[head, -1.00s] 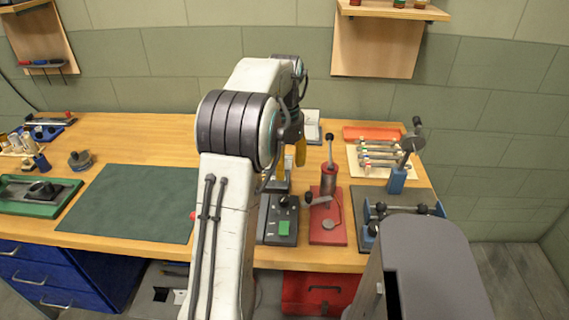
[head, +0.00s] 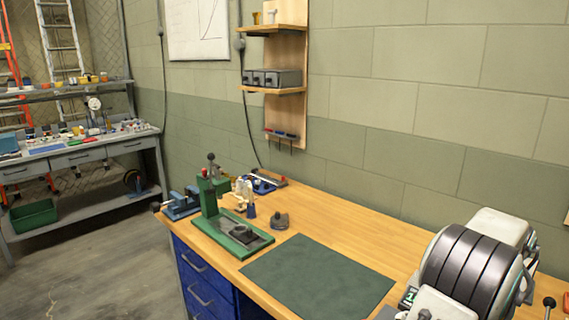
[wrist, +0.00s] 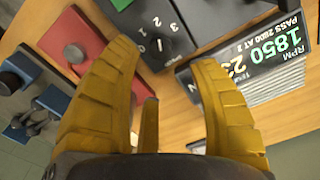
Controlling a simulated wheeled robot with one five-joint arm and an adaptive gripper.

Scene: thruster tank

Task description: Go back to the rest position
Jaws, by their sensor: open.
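My gripper (wrist: 172,75) shows in the wrist view as two yellow ribbed fingers, spread apart with nothing between them. It hangs above the wooden workbench. Beyond the fingertips are a dark control box (wrist: 150,30) with a numbered dial and a display (wrist: 265,55) reading 1850 RPM. In the head view my arm is at the lower right, and my gripper is hidden there.
The workbench (head: 340,222) carries a green mat (head: 318,275), a green press (head: 235,235) and a blue vise (head: 182,205). A red-based device (wrist: 75,42) is at the upper left of the wrist view. Wall shelves (head: 272,90) hang above the bench. Open floor (head: 90,260) lies left.

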